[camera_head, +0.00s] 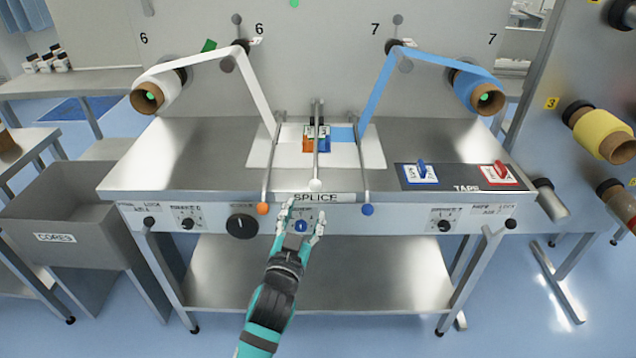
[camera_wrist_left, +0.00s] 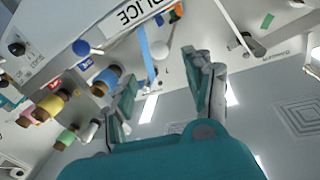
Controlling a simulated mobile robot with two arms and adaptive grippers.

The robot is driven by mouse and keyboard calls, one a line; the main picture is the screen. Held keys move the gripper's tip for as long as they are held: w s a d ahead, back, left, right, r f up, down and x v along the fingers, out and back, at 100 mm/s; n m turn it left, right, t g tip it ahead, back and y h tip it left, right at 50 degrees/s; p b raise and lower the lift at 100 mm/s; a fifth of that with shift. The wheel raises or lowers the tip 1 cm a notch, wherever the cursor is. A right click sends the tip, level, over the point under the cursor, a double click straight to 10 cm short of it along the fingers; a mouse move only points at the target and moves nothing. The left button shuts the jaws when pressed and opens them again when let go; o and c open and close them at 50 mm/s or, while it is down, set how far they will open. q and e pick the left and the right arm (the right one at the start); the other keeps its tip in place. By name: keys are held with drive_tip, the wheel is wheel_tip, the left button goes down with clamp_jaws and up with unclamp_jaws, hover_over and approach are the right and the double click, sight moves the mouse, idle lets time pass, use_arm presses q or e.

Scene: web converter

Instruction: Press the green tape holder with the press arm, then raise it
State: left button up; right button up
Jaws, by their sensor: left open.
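The middle press arm is a metal bar with a white knob (camera_head: 315,185), reaching over the splice plate to its front edge. Under its far part sits a small orange, blue and green block (camera_head: 309,142); green shows at its top, but the bar partly hides it and I cannot tell its parts apart. My left gripper (camera_head: 304,211) is open and empty in front of the SPLICE label, just below the white knob. In the left wrist view the white knob (camera_wrist_left: 160,51) appears between the open fingers (camera_wrist_left: 166,70), with no visible grip on it.
Beside the press arm are bars with an orange knob (camera_head: 262,209) and a blue knob (camera_head: 367,210). A white web and a blue web (camera_head: 378,92) run down from rolls. Blue (camera_head: 420,173) and red (camera_head: 498,174) holders stand on the TAPE plate. A CORES bin (camera_head: 60,215) is left.

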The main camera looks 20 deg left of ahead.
sight(314, 189)
use_arm(q)
drive_tip(key=w, duration=1.1)
drive_tip(key=shift+w+a+p, duration=0.1)
drive_tip(key=shift+a+p, duration=0.25)
drive_tip(key=shift+a, duration=0.05)
clamp_jaws()
